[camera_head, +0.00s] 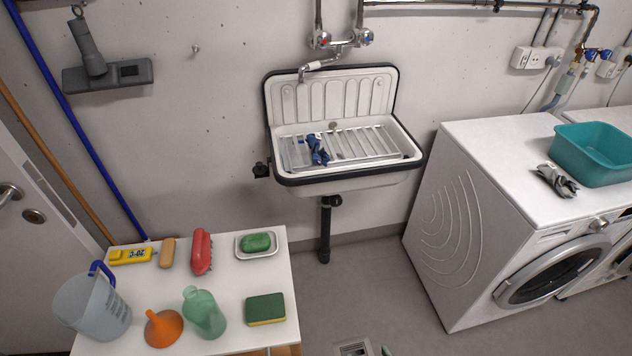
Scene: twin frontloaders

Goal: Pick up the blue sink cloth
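The blue sink cloth (317,150) lies crumpled on the metal grate (372,143) of the wall-mounted white sink (345,180). It rests left of the grate's middle, below the tap (322,66). It looks dark blue, with a lighter blue patch at its upper left end. My gripper is not in view, and nothing covers the cloth.
A white table (240,285) at the lower left holds a jug (92,308), an orange funnel (163,328), a green bottle (204,313), brushes and a sponge (265,309). Floor between is mostly clear.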

